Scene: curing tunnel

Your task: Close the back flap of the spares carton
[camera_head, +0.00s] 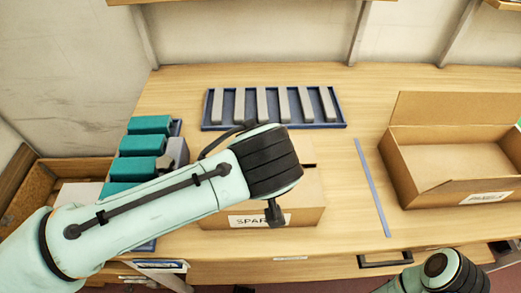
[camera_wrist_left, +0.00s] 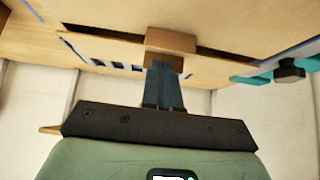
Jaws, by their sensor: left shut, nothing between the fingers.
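The spares carton (camera_head: 300,216) stands near the table's front edge, its label partly covered by my left arm. A bit of brown cardboard (camera_head: 309,151) stands up behind my left wrist; most of the carton's top is hidden. In the left wrist view, the carton's cardboard (camera_wrist_left: 130,14) fills the top, with a dark gap along it. A small brown cardboard piece (camera_wrist_left: 170,40) lies just past the fingertips of my left gripper (camera_wrist_left: 162,68). The fingers are shut with nothing between them; I cannot tell if they touch the cardboard. My right gripper is not in view.
A blue tray (camera_head: 211,126) with several grey bars lies behind the carton. Teal blocks (camera_head: 143,145) stand left. An open carton (camera_head: 440,192) stands right, beyond a blue-grey strip (camera_head: 371,187). Bare table lies between the carton and strip.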

